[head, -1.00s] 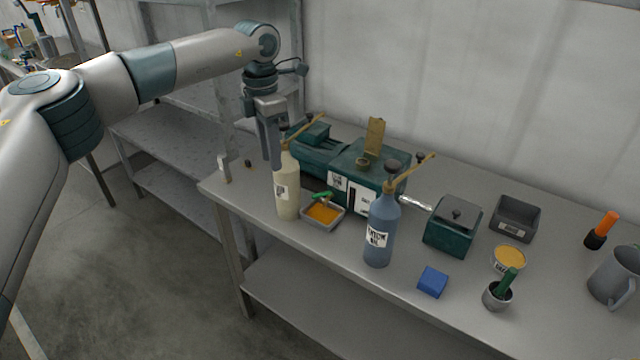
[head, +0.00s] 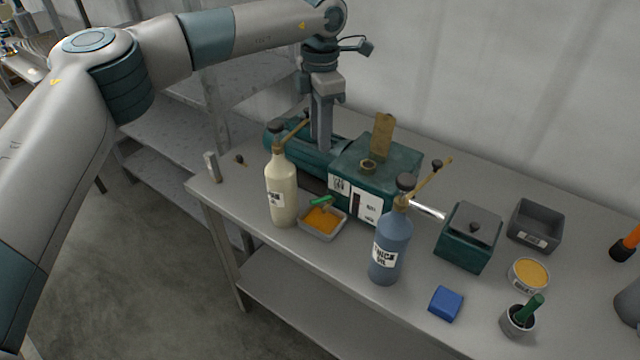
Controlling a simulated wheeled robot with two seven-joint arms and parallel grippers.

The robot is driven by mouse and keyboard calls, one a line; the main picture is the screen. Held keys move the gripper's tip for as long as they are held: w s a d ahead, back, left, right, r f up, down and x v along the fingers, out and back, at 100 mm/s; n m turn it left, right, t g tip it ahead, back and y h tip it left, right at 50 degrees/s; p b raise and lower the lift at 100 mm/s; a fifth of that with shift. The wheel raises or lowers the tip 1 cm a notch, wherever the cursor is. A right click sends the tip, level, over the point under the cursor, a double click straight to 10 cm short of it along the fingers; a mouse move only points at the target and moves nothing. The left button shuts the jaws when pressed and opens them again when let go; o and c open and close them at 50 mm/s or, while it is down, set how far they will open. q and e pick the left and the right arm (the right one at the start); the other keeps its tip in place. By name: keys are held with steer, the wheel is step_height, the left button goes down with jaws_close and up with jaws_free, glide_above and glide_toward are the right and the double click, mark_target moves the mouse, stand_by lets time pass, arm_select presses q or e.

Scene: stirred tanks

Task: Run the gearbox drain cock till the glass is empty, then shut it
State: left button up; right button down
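The green gearbox (head: 395,160) stands on the bench with a motor-like body on its left. Its front carries white labels and a narrow dark strip, perhaps the glass (head: 356,203); its oil level is too small to read. A small green handle (head: 320,200), likely the drain cock's, shows low at the front, above a square tray (head: 323,238) holding orange oil. My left gripper (head: 320,147) points down at the motor-like body, behind the cream bottle and apart from the green handle. Its finger gap is not clear. My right gripper is out of view.
A cream bottle (head: 283,195) and a blue oil bottle (head: 391,245), both with long spouts, flank the tray. To the right are a green lidded box (head: 468,240), a grey bin (head: 535,228), a yellow-filled tin (head: 529,275), a brush pot (head: 517,322) and a blue block (head: 446,304).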

mark_target(320, 199)
arm_select(q)
steer(key=f+p, duration=0.6)
steer(key=f, duration=1)
steer(key=shift+s+f+p, duration=0.1)
steer(key=shift+s+p, duration=0.1)
steer(key=shift+p, duration=0.2)
steer(key=shift+f, duration=0.5)
jaws_close()
